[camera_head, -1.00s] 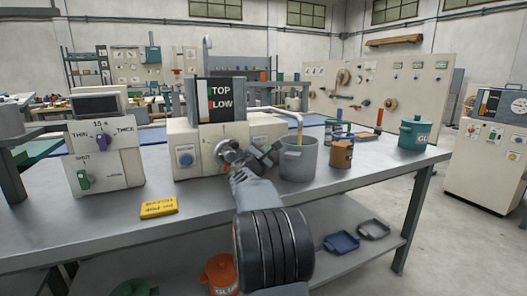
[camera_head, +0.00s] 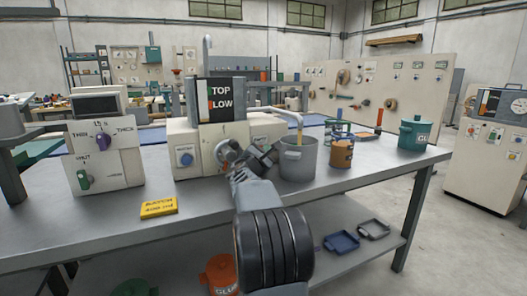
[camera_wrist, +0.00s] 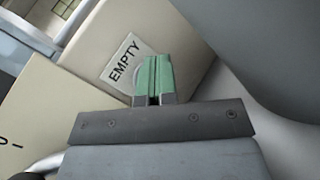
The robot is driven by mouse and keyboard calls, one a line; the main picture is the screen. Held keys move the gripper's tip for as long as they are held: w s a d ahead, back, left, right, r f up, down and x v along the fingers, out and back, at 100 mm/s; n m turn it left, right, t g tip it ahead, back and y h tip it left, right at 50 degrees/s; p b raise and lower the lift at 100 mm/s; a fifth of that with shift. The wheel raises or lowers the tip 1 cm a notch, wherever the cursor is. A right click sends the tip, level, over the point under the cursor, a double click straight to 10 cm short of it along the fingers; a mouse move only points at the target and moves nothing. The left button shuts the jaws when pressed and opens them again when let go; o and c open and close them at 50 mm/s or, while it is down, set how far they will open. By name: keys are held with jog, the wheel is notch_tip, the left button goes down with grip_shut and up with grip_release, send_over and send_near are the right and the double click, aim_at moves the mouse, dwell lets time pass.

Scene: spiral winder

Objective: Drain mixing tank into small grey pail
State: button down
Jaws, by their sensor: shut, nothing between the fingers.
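A machine with beige boxes stands mid-table in the head view; its dark panel (camera_head: 221,100) reads "TOP" and "LOW" beside a level gauge. I take this to be the mixing tank. A curved spout (camera_head: 283,111) runs right from it, with a yellowish stream at its end above the grey pail (camera_head: 298,160). The pail stands upright under it; its contents are hidden. My gripper (camera_wrist: 155,80) is shut and empty, its green fingers pointing at the beige front by the "EMPTY" label (camera_wrist: 124,63). A rounded part behind the fingers is mostly hidden; contact cannot be told.
A yellow sign (camera_head: 158,207) lies in front. An orange-brown can (camera_head: 341,154) and a teal pot (camera_head: 415,133) stand right of the pail. Two trays (camera_head: 342,242) are on the lower shelf. The front right tabletop is clear.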

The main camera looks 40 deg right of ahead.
jog(key=shift+w+a+f, duration=0.25)
jog(key=shift+s+a+f+b, duration=0.1)
jog(key=shift+b, duration=0.3)
jog(key=shift+s+a+b, duration=0.25)
jog(key=shift+b, duration=0.1)
jog(key=shift+s+a, duration=0.1)
jog(key=shift+s, duration=0.05)
jog(key=shift+s, duration=0.2)
jog(key=shift+s+a+b, duration=0.25)
jog(key=shift+s+b, duration=0.7)
jog(key=shift+s, duration=0.1)
jog(key=shift+s+a+b, duration=0.25)
jog(key=shift+s+b, duration=0.1)
jog(key=shift+s, duration=0.3)
jog(key=shift+s+a+b, duration=0.25)
jog(key=shift+s+b, duration=0.05)
jog(key=shift+s, duration=0.3)
